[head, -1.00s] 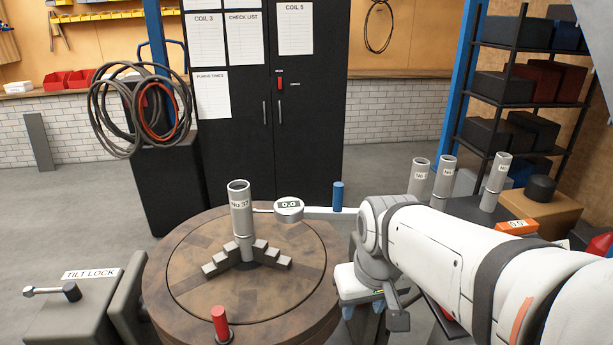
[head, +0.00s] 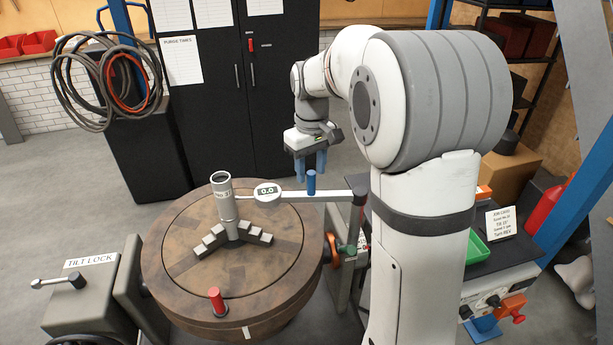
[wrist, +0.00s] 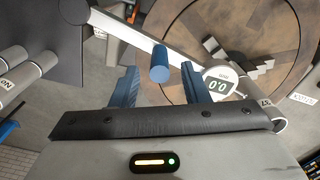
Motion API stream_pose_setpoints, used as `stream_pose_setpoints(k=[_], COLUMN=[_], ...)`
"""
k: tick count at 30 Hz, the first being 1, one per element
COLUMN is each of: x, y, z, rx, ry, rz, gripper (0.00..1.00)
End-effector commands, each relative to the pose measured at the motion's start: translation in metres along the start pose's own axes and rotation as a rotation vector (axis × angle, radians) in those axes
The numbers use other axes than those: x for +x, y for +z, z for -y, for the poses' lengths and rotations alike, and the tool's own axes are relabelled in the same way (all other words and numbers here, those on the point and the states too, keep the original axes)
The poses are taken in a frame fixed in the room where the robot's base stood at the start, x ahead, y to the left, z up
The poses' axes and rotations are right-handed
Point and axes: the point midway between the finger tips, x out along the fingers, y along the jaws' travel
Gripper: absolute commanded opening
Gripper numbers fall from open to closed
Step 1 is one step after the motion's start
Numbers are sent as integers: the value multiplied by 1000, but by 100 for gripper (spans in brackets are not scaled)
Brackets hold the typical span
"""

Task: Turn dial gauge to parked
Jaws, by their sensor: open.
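The dial gauge (head: 267,193) is a round white unit reading 0.0, on a pale arm (head: 320,196) that reaches over the round wooden table. Its tip is beside the grey cylinder marked No 37 (head: 224,200). A blue upright peg (head: 311,183) stands on the arm. My gripper (head: 312,165) is open, with blue fingers pointing down, just above and behind the peg. In the wrist view the blue peg (wrist: 160,62) sits between the open fingers, apart from both, with the gauge (wrist: 221,86) to its right.
The round table (head: 180,255) carries a stepped three-arm holder and a red peg (head: 216,301). A tilt lock box (head: 85,295) stands at left. Black cabinets (head: 228,90) are behind, and a bench with a green tray (head: 476,248) is at right.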

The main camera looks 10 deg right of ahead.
Motion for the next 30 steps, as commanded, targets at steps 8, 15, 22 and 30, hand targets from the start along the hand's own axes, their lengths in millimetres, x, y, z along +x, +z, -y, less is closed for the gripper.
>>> stream_pose_setpoints(k=[8,15,22,30], x=[33,38,38,38], y=[1,1,1,1], z=[0,-1,-1,-1], rx=[2,2,3,3], ry=[0,0,0,0], rz=[0,-1,-1,-1], gripper=[41,41,30,8])
